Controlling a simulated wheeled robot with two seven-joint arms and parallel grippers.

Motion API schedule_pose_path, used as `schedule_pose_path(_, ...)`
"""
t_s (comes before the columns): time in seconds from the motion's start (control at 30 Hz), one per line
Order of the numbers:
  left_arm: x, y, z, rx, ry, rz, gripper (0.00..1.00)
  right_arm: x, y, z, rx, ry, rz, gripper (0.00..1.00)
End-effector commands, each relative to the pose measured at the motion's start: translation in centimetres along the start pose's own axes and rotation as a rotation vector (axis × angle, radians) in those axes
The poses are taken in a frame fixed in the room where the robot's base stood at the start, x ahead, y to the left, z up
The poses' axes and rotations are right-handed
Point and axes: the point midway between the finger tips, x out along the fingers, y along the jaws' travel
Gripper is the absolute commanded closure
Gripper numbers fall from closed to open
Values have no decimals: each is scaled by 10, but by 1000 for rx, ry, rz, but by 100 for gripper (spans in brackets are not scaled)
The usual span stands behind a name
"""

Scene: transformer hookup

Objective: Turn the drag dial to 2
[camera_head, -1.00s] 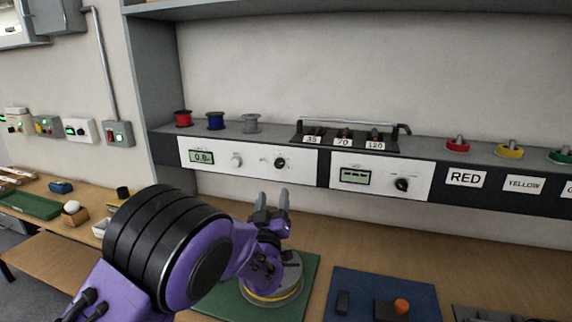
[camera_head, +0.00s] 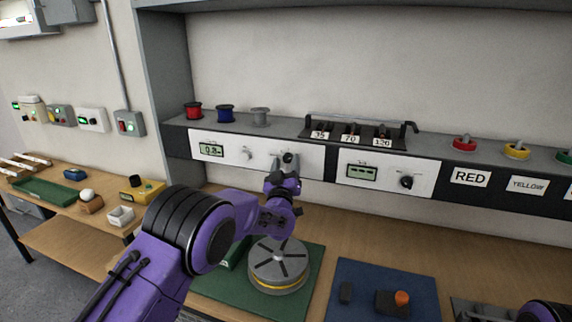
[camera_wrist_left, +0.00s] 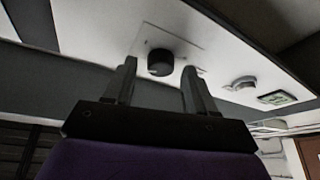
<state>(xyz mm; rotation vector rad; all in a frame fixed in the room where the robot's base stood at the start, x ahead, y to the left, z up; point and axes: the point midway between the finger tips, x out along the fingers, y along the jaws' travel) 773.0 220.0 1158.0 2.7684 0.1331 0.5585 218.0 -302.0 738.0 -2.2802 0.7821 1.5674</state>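The left white panel (camera_head: 222,152) on the shelf front carries a small display (camera_head: 211,150), a pale knob (camera_head: 247,153) and a black dial (camera_head: 289,157). I cannot read the dial's label or setting. My left gripper (camera_head: 282,166) is raised in front of this dial and partly covers it. In the left wrist view the open gripper (camera_wrist_left: 159,67) has its two fingers apart. The black dial (camera_wrist_left: 160,62) appears between and just beyond the fingertips; I see no contact. The pale knob (camera_wrist_left: 240,84) lies to the right. My right gripper is not in view.
A second white panel (camera_head: 425,178) with a display and dial sits to the right. Below, a grey reel (camera_head: 279,262) rests on a green mat (camera_head: 313,262), beside a blue mat (camera_head: 368,275). Spools and a numbered rack (camera_head: 352,130) stand on the shelf above.

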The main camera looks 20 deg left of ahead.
Motion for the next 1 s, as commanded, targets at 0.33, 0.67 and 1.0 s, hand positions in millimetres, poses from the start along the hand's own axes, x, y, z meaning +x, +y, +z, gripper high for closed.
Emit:
schedule_pose_path(0.33, 0, 0, 0, -4, 0, -1, 98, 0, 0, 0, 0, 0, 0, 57)
schedule_pose_path(0.67, 0, 0, 0, -115, -6, -50, 98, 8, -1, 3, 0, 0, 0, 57)
schedule_pose_path(1.0, 0, 3, -1, -389, -24, -170, 98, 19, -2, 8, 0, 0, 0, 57)
